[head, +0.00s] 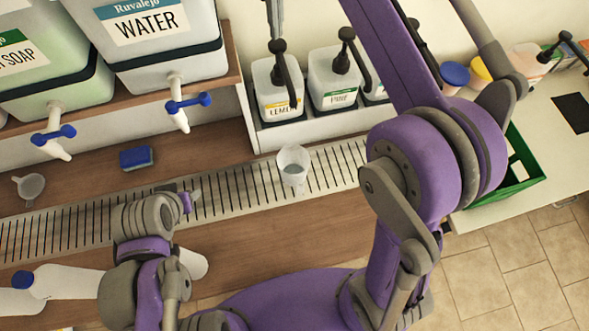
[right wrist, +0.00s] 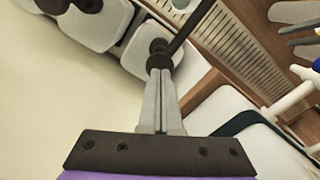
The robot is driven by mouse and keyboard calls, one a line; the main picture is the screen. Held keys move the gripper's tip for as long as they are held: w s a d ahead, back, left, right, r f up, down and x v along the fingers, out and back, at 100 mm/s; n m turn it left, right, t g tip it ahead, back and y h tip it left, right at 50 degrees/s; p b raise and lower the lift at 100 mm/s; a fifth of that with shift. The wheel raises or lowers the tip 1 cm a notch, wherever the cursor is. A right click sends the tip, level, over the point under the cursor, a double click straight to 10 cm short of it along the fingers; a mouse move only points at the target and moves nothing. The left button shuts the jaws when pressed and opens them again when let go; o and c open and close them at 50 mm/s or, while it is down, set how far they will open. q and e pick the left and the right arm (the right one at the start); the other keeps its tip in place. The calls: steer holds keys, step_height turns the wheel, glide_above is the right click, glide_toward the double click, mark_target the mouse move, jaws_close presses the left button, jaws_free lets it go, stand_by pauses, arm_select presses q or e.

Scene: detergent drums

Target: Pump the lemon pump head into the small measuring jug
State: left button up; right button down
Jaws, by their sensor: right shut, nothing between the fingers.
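The lemon pump container (head: 277,88) is a white canister with a yellow-edged label, at the left of a row on a low shelf. Its black pump head (head: 278,48) has a long spout pointing toward the front. The small clear measuring jug (head: 292,166) stands upright on the slotted drip grate, in front of the lemon container. My right gripper (head: 275,32) is shut and empty, pointing down just over the lemon pump head. In the right wrist view its fingertips (right wrist: 160,73) meet the black pump head (right wrist: 160,52); contact is unclear. My left gripper (head: 190,201) is low over the grate.
Another pump container (head: 332,80) stands right of the lemon one. A water drum (head: 155,45) with a blue tap hangs over the counter. A blue sponge (head: 136,158) and a funnel-like cup (head: 29,186) lie at left. A green crate (head: 520,165) is at right.

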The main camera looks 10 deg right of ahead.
mark_target(277, 43)
steer(key=shift+f+b, duration=1.2)
steer(key=shift+f, duration=1.7)
arm_select(q)
steer(key=f, duration=0.1)
steer(key=s+f, duration=0.1)
steer(key=f, duration=0.1)
steer(key=shift+s+f, duration=0.15)
steer(key=shift+f, duration=0.05)
arm_select(e)
steer(key=shift+r, duration=0.1)
arm_select(q)
steer(key=shift+r, duration=0.1)
arm_select(e)
steer(key=shift+r, duration=0.1)
steer(key=shift+r+p, duration=1.7)
steer(key=shift+r, duration=1.1)
arm_select(q)
steer(key=r, duration=0.1)
steer(key=w+r, duration=0.1)
steer(key=r, duration=0.1)
steer(key=w+r, duration=0.1)
steer(key=shift+r, duration=0.25)
arm_select(e)
steer(key=shift+w+f, duration=0.1)
arm_select(q)
steer(key=shift+s, duration=0.1)
